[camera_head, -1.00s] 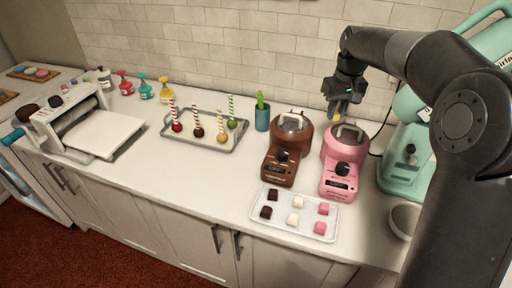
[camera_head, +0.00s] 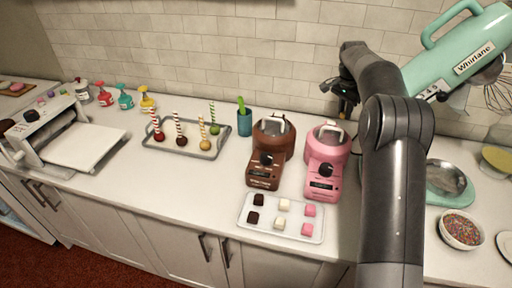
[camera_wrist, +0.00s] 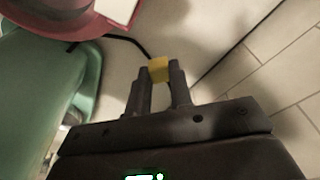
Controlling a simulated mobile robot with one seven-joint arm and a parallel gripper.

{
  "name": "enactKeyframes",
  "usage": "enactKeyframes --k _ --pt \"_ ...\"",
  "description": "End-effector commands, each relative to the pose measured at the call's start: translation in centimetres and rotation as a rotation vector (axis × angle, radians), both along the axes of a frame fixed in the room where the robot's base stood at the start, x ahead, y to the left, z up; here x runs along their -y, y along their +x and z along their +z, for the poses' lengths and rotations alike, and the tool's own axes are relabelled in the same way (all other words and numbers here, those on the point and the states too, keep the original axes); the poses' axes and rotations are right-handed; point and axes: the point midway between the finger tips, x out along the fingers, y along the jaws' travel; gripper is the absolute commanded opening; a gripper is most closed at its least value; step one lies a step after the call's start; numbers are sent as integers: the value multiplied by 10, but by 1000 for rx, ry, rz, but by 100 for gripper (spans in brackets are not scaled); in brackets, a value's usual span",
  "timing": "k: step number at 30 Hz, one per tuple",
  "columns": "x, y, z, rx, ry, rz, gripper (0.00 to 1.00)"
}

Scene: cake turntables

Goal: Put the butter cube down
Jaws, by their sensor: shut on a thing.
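My gripper (camera_head: 344,104) is shut on the yellow butter cube (camera_wrist: 159,69), which sits between the fingertips in the wrist view. The gripper (camera_wrist: 160,88) is behind and a little right of the pink melting pot (camera_head: 326,163), near the tiled wall. In the wrist view, the cube shows against a pale surface close to the wall's lower edge. I cannot tell whether it touches that surface. In the head view the cube is too small and shaded to make out clearly.
The mint stand mixer (camera_head: 467,55) stands right of my arm; its green body (camera_wrist: 35,95) fills the left of the wrist view. A dark cable (camera_wrist: 130,40) lies near the cube. A brown melting pot (camera_head: 268,158), a tray of candy cubes (camera_head: 270,231) and a sprinkle bowl (camera_head: 461,230) stand on the counter.

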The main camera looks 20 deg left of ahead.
Motion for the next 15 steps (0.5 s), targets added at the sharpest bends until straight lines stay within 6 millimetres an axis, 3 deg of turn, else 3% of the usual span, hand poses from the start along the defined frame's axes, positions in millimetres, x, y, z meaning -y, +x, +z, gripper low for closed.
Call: enactKeyframes --k 5,15 --pt "1 1 -5 -1 0 -12 0" --pt "1 0 -59 -1 1 -9 0"
